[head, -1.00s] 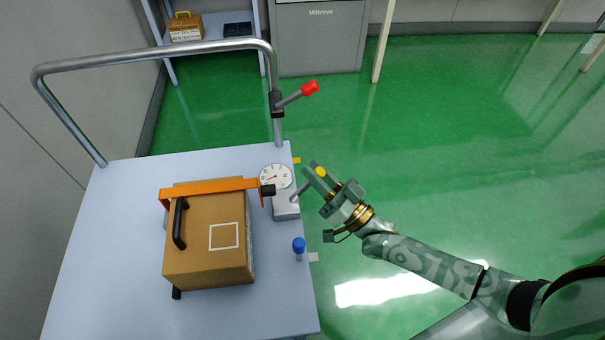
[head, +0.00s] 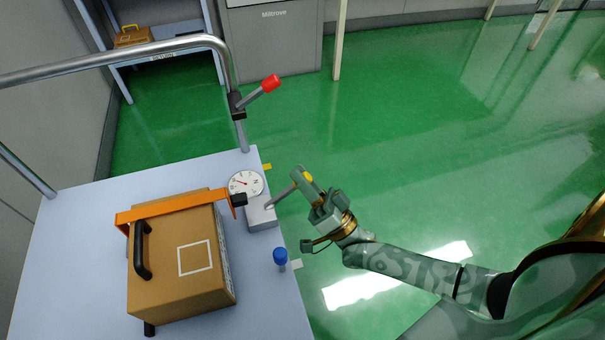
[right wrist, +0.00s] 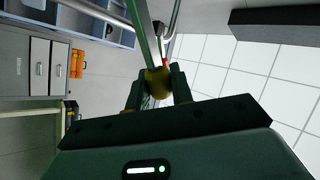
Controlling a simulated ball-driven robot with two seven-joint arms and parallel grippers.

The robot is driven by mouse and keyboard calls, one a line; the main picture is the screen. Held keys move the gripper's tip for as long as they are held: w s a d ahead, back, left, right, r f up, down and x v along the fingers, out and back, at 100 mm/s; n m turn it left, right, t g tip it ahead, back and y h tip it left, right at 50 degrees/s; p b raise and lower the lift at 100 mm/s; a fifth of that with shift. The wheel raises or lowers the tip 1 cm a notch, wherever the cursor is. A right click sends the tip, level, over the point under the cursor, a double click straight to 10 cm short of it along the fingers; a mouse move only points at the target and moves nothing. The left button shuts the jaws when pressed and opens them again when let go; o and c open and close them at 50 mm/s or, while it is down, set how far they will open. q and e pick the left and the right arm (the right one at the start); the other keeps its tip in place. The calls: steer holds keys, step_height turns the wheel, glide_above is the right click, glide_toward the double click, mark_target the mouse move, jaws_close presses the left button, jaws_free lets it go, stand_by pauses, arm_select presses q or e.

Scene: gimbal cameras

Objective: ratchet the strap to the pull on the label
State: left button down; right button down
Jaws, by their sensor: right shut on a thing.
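A brown box (head: 165,290) sits on the pale cart top (head: 70,240) with an orange strap (head: 170,212) across its far end. A white label (head: 224,252) on its right side is seen edge-on and unreadable. The strap runs to the grey ratchet block (head: 262,217), beside a round dial (head: 246,184) too small to read. A grey lever (head: 282,196) slants up and right from the block. My right gripper (head: 307,180) is shut on the lever's yellow knob (head: 308,177), which shows between the fingers in the right wrist view (right wrist: 158,84). My left gripper is out of view.
A metal rail (head: 150,50) spans the cart's far side and carries a red-tipped lever (head: 270,84). A blue-capped post (head: 280,256) stands at the cart's right edge. Green floor (head: 430,130) is open to the right. A shelf (head: 175,43) holds another box behind.

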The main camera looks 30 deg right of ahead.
steer(key=shift+f, duration=0.1)
steer(key=c, duration=1.3)
jaws_free()
steer(key=shift+o, duration=0.2)
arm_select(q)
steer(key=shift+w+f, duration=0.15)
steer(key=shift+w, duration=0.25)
arm_select(e)
steer(key=v, duration=1.6)
steer(key=shift+s, duration=0.15)
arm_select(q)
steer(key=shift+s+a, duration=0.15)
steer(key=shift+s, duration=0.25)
